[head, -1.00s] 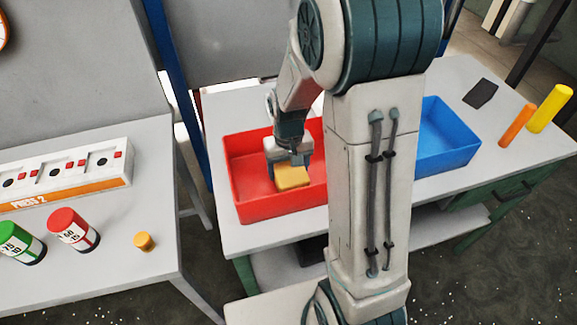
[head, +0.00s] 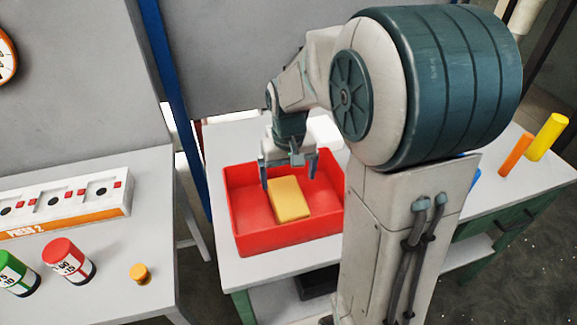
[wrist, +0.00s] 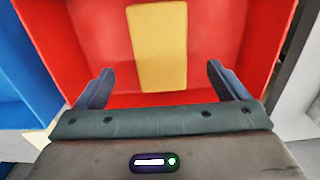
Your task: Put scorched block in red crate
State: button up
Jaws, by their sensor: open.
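A yellow-tan block (head: 289,199) lies flat on the floor of the red crate (head: 245,226). No scorch marks are clear on the side that shows. In the wrist view the block (wrist: 158,45) lies beyond my fingertips, between their lines, with red crate floor (wrist: 85,45) around it. My gripper (head: 291,178) is open and empty just above and behind the block, apart from it. Both fingers (wrist: 160,85) are spread wide in the wrist view.
A blue crate (wrist: 15,85) stands beside the red one, mostly hidden by my arm in the head view. Orange (head: 515,154) and yellow (head: 547,137) cylinders stand at the right. On the left table are a press panel (head: 65,208), green (head: 16,272) and red (head: 68,260) canisters, and a small orange knob (head: 139,273).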

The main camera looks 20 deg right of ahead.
jog(key=s+r+t, duration=0.1)
jog(key=s+r, duration=0.2)
jog(key=s, duration=0.4)
jog(key=s+r+t, duration=0.2)
jog(key=s+r, duration=0.1)
jog(key=s, duration=0.5)
jog(key=shift+r, duration=0.25)
